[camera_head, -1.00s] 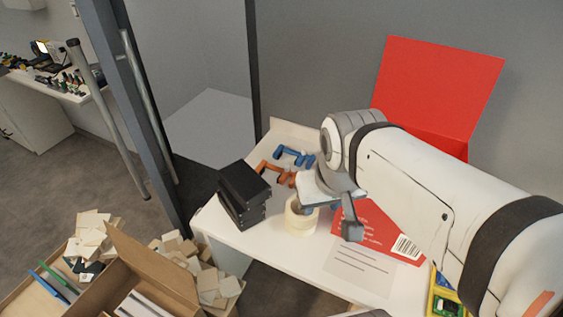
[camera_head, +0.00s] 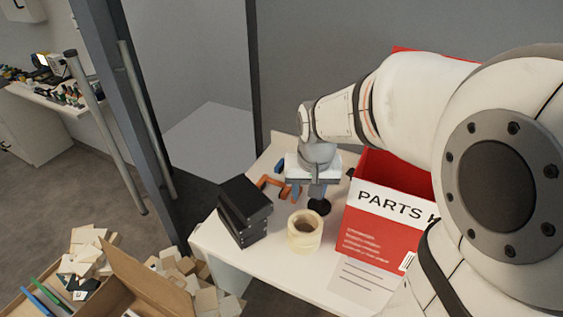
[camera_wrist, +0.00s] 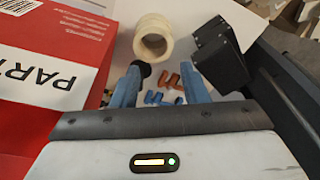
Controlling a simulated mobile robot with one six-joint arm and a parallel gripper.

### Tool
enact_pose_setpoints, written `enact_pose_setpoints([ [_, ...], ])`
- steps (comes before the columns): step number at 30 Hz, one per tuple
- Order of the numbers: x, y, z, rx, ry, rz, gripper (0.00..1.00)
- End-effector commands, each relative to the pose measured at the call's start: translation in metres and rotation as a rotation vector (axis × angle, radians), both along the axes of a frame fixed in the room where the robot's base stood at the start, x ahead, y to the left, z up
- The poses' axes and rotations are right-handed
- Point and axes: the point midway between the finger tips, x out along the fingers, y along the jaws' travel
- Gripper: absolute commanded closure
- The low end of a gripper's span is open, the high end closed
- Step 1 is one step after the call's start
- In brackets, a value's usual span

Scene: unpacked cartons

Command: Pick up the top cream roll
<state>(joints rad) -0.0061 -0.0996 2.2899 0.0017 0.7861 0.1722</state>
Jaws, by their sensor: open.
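A short stack of cream rolls stands on the white table. The top cream roll (camera_head: 305,222) is a ring with an open centre, and its upper side faces up. In the wrist view the top roll (camera_wrist: 153,42) lies beyond the fingertips, near the upper middle. My gripper (camera_head: 318,196) is behind the stack in the head view, apart from it. In the wrist view my gripper (camera_wrist: 160,75) is open, with two blue fingers spread and nothing held between them.
Black boxes (camera_head: 244,205) stand left of the rolls. An open red parts box (camera_head: 385,226) stands close on the right. Orange (camera_head: 273,184) and blue (camera_wrist: 160,98) parts and a small black round object (camera_head: 320,206) lie behind. The table's front edge is near the rolls.

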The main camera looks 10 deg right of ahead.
Motion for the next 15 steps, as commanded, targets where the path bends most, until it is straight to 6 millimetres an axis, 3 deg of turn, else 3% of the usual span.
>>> enact_pose_setpoints([
  [1, 0.016, 0.002, -0.022, 0.004, 0.027, -0.019, 0.6],
  [6, 0.062, 0.008, -0.081, 0.012, 0.087, -0.093, 0.6],
  [12, 0.096, 0.015, -0.145, 0.014, 0.141, -0.164, 0.6],
  [15, 0.104, 0.017, -0.165, 0.014, 0.155, -0.185, 0.6],
])
